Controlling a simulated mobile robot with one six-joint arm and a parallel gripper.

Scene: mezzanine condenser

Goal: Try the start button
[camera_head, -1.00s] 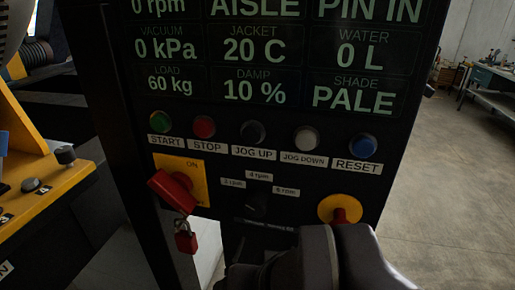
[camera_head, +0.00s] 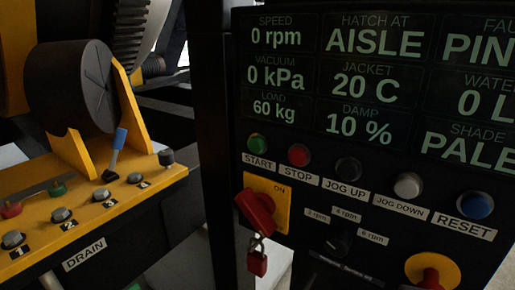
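The green start button (camera_head: 257,141) sits at the left end of a row of buttons on the dark control panel (camera_head: 300,185). A label reading START (camera_head: 258,162) is below it. The red stop button (camera_head: 299,155) is beside it on the right. The display (camera_head: 375,75) above reads 0 rpm, 0 kPa, 60 kg, HATCH AT AISLE, 20 C, 10 % and a partly cut-off PIN reading. My gripper is not in this view.
A red-and-yellow emergency knob (camera_head: 432,272) is lower right. On the left, a yellow console (camera_head: 90,205) carries knobs, a blue-handled lever (camera_head: 115,150) and a DRAIN label.

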